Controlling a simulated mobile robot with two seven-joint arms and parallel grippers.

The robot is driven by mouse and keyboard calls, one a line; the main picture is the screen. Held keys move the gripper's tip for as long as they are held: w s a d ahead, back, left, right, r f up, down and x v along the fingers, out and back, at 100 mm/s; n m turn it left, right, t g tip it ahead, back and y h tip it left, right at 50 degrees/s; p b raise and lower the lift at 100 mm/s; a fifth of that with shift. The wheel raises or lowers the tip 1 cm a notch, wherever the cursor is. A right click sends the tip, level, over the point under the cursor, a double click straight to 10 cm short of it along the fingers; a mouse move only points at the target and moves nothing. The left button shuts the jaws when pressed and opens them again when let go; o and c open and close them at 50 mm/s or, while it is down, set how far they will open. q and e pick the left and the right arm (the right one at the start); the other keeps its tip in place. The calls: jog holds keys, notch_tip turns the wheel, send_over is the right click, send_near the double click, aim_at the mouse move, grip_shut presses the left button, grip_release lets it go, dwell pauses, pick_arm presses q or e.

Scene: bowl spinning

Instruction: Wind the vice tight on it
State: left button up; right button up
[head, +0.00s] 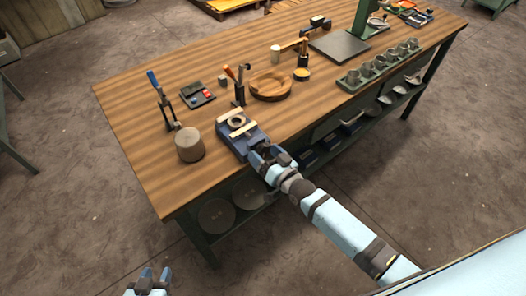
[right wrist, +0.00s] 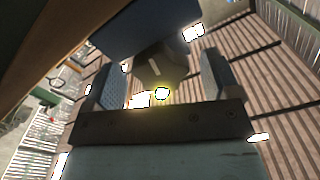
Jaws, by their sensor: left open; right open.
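The blue vice (head: 254,139) sits at the near edge of the wooden bench, with pale strips along its jaws. A round greyish piece with a dark hollow (head: 237,121) lies between the strips; I cannot tell whether both touch it. My right gripper (head: 268,155) is at the front of the vice. In the right wrist view its open fingers stand either side of a dark part with a small light bar (right wrist: 155,68), under the vice's blue body (right wrist: 150,25); contact is unclear. My left gripper (head: 148,282) is open and empty, low in front of the bench.
A grey-brown cylinder (head: 189,144) stands left of the vice. Upright clamps with blue (head: 161,100) and orange (head: 238,85) handles stand behind. A wooden bowl (head: 271,86) lies behind right, and a green rack of cups (head: 378,67) further right. The bench's left end is clear.

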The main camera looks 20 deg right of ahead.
jog(key=b+v, duration=0.1)
jog(key=v, duration=1.1)
jog(key=shift+s+b, duration=0.25)
jog(key=shift+b, duration=0.1)
jog(key=shift+d, duration=0.15)
jog(key=s+f+n+g+h+p, duration=0.1)
jog(key=s+f+g, duration=0.1)
jog(key=s, duration=0.4)
jog(key=s+a+f+n+g+h+p, duration=0.1)
jog(key=s+f+n+g+h, duration=0.1)
jog(key=s+f+g, duration=0.1)
jog(key=s+g, duration=0.1)
jog(key=s, duration=0.1)
jog(key=shift+s+a, duration=0.25)
jog(key=shift+s, duration=0.1)
dwell(0.4)
